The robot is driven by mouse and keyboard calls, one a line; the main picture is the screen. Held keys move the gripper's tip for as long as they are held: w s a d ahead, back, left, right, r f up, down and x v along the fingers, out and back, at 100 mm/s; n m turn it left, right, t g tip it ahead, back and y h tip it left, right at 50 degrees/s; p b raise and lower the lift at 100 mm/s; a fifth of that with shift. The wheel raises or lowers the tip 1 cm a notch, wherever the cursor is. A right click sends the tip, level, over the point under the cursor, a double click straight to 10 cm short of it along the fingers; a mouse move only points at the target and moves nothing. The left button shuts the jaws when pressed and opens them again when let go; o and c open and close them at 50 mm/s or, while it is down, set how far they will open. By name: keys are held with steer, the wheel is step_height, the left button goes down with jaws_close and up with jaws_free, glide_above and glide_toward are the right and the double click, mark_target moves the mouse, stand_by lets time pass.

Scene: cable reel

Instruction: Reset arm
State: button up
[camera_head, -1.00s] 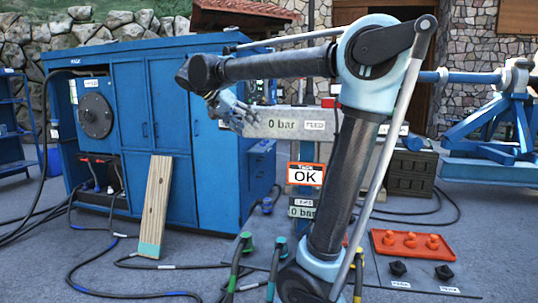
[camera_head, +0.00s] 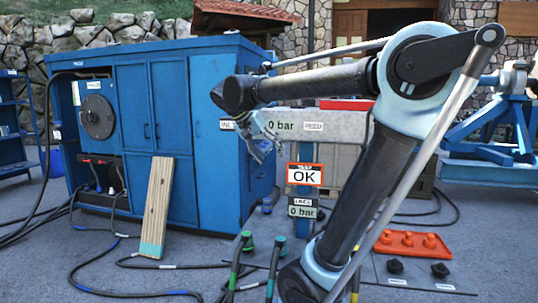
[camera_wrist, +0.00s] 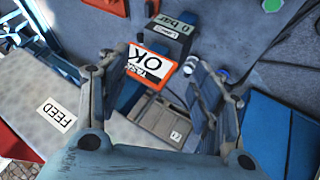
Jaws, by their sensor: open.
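My gripper (camera_head: 264,148) is open and hangs below the dark wrist of my arm, in front of the left end of the grey block labelled "0 bar" and "FEED" (camera_head: 345,128). The wrist view shows its two fingers (camera_wrist: 165,82) spread apart with nothing held between them. Beyond them is the orange-framed OK sign (camera_wrist: 148,66), which also shows in the head view (camera_head: 305,174) below and to the right of the gripper. My bent arm covers part of the grey block.
A large blue cabinet (camera_head: 150,72) stands at left, with a wooden plank (camera_head: 157,207) leaning on it. Hoses (camera_head: 125,280) run over the floor. An orange tray with pegs (camera_head: 411,243) lies at right. A blue stand (camera_head: 490,145) is behind my arm.

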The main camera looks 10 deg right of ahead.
steer(key=shift+s+d+f, duration=0.1)
steer(key=shift+s+f, duration=0.05)
steer(key=s+d+f+n+y, duration=0.1)
steer(key=s+f+y, duration=0.1)
steer(key=s+f, duration=0.4)
steer(key=s+d+f+n+y, duration=0.2)
steer(key=s+f, duration=0.4)
steer(key=f, duration=0.7)
steer(key=s+d+f+n+y, duration=0.2)
steer(key=s+f, duration=0.4)
steer(key=f, duration=0.3)
steer(key=shift+s+f+g+y, duration=0.25)
steer(key=shift+f+g+y, duration=0.05)
steer(key=shift+f+y, duration=0.1)
steer(key=shift+d, duration=0.1)
steer(key=shift+w+f, duration=0.15)
steer(key=shift+w, duration=0.3)
